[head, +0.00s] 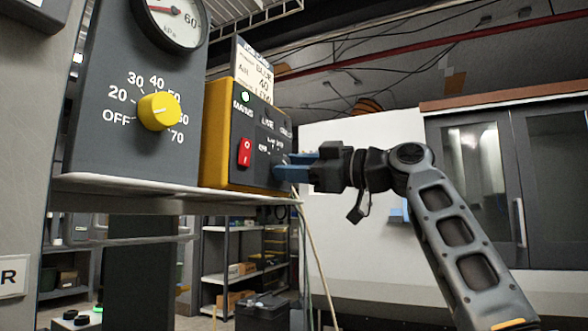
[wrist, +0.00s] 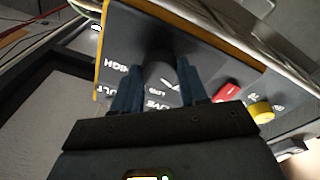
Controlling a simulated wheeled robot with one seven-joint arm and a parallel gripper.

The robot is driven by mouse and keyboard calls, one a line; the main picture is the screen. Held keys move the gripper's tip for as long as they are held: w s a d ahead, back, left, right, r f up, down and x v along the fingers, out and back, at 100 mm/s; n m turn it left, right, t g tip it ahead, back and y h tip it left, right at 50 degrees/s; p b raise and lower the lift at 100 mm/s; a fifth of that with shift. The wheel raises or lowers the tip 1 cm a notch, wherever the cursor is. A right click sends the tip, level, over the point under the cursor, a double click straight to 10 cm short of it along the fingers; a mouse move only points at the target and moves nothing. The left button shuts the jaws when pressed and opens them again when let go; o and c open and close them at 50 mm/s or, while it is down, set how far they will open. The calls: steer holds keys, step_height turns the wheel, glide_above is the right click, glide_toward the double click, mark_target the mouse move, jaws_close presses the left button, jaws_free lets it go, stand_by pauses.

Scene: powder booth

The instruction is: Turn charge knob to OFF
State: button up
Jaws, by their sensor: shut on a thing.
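The charge control box (head: 216,140) is yellow with a dark front panel and stands on the shelf. My gripper (head: 288,166) reaches its panel from the right with blue fingers. In the wrist view the fingers (wrist: 160,66) stand on either side of a dark knob (wrist: 160,45) and are shut on it. HIGH shows left of the fingers and LOW is printed near the knob. The knob's pointer direction cannot be made out clearly. In the head view the fingers hide the knob.
A red rocker switch (head: 245,152) sits on the same panel. To the left, a grey panel carries a yellow knob (head: 159,111) with an OFF to 70 scale, below a gauge (head: 173,20). The shelf (head: 130,188) runs below both. A white cabinet (head: 360,200) stands behind my arm.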

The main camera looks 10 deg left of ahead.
stand_by(0.3)
steer(key=o, duration=1.1)
steer(key=shift+c, duration=0.2)
steer(key=v, duration=0.7)
steer(key=shift+s+d+b, duration=0.15)
steer(key=shift+d+b, duration=0.2)
steer(key=shift+d, duration=0.05)
steer(key=shift+f, duration=0.1)
